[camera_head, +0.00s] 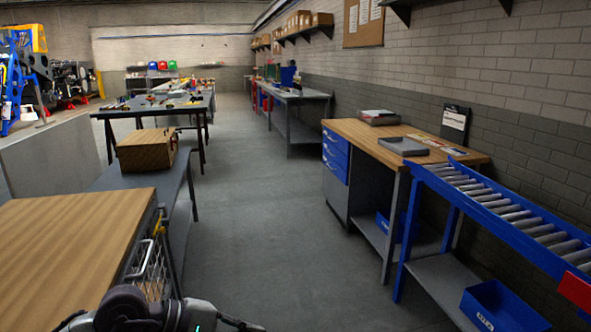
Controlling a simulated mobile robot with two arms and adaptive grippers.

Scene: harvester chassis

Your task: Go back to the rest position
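Part of one of my own arms, dark and grey with a small cyan light, shows at the bottom edge, left of the middle. It is beside the wooden-topped bench (60,240) at the lower left, and overlaps the view of a wire basket (150,268) at that bench's side. No gripper fingers can be made out, and neither gripper is in view.
A grey floor aisle (262,210) runs clear ahead. At right stand a wooden workbench (352,130) with blue drawers and a blue roller conveyor (480,195). At left, a low table (135,178) bears a wooden box (145,152). More benches stand farther back.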

